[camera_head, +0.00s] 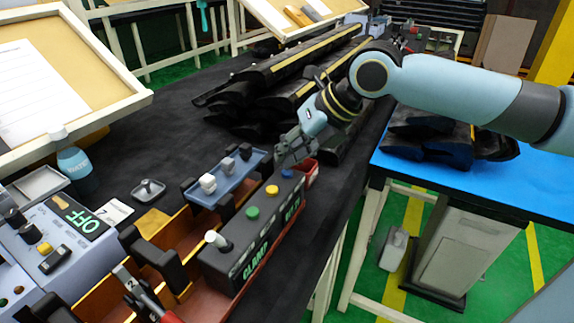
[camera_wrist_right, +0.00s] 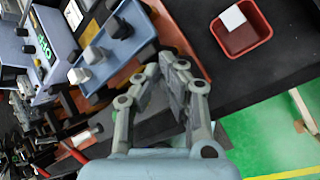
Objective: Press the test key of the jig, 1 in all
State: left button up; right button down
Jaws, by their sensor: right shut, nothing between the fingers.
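The jig's long black box (camera_head: 250,235) stands on an orange-brown base, with green lettering reading CLAMP on its front side. On its top are a white-tipped lever (camera_head: 216,239), a green button (camera_head: 253,212), a yellow button (camera_head: 272,190) and a blue button (camera_head: 287,173). I cannot read which one is the test key. My right gripper (camera_head: 284,160) is shut and empty, its fingertips close above the far, blue-button end; contact cannot be told. In the right wrist view the shut fingers (camera_wrist_right: 173,62) hide most of the black box. My left gripper is not in view.
A blue tray (camera_head: 222,188) with grey knobs stands beside the box. A small red bin (camera_head: 311,173) is beyond its end; it also shows in the right wrist view (camera_wrist_right: 242,35). A grey panel (camera_head: 70,240) displays OFF. Black trim parts (camera_head: 290,80) lie behind.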

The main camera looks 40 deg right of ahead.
jog(key=shift+f+b, duration=0.4)
jog(key=shift+b, duration=0.05)
dwell(0.3)
jog(key=shift+r, duration=0.15)
jog(key=shift+r+p, duration=0.5)
jog(key=shift+r, duration=0.25)
notch_tip(320, 180, up, 5)
jog(key=p, duration=0.3)
dwell(0.4)
dwell(0.7)
